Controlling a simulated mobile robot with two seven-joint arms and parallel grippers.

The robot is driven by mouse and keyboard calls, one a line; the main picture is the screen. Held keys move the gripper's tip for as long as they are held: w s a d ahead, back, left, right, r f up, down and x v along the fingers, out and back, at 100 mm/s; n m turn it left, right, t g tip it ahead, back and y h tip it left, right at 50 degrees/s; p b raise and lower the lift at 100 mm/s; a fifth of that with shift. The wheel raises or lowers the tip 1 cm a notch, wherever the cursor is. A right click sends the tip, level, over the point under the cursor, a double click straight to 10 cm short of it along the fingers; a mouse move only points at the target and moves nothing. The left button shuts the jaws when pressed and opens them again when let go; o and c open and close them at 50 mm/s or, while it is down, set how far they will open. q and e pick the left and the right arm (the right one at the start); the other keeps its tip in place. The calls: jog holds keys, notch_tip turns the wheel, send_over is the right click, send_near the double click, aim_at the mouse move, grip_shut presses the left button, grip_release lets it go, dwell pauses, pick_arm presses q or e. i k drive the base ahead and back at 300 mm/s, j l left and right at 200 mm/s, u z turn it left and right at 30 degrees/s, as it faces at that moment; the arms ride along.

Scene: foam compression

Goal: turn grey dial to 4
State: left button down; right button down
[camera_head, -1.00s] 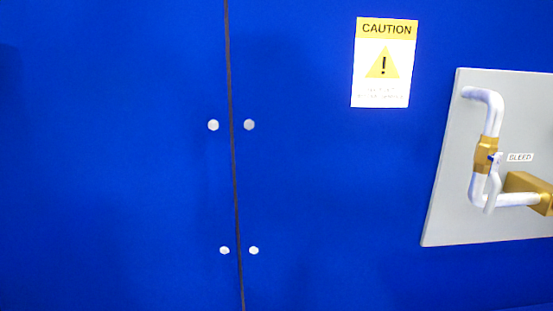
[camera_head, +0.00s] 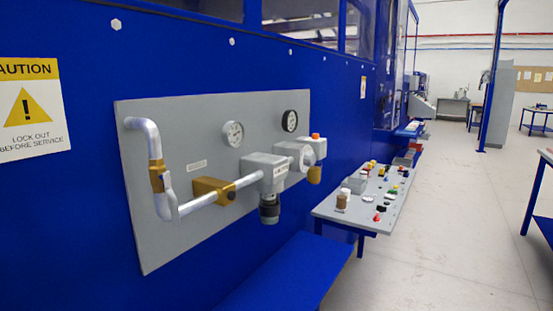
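No dial with readable numbers shows, so I cannot tell which part is the grey dial. A grey panel (camera_head: 215,115) is fixed to the blue machine wall. It carries a silver pipe (camera_head: 150,140), a brass block (camera_head: 212,190) and a grey regulator body (camera_head: 266,168) with a dark and grey round knob (camera_head: 269,210) hanging below it. Two round gauges, a white-rimmed gauge (camera_head: 232,134) and a black-rimmed gauge (camera_head: 289,121), sit above; their markings are too small to read. Neither of my grippers is in view.
A grey-topped table (camera_head: 335,213) with several small coloured parts and knobs stands right of the panel. A blue ledge (camera_head: 285,280) juts out below the panel. A caution sign (camera_head: 30,110) is at left. Open pale floor (camera_head: 430,230) lies to the right.

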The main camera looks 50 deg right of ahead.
aim_at(309, 158)
jog(key=z, duration=1.45)
jog(key=i+l+u, duration=0.1)
jog(key=u, duration=0.25)
jog(key=l+u, duration=0.3)
jog(key=i+l+u, duration=0.15)
jog(key=l, duration=0.25)
jog(key=l+u, duration=0.15)
jog(key=l, duration=0.25)
jog(key=l+u, duration=0.2)
jog(key=l, duration=2.15)
jog(key=i, duration=0.05)
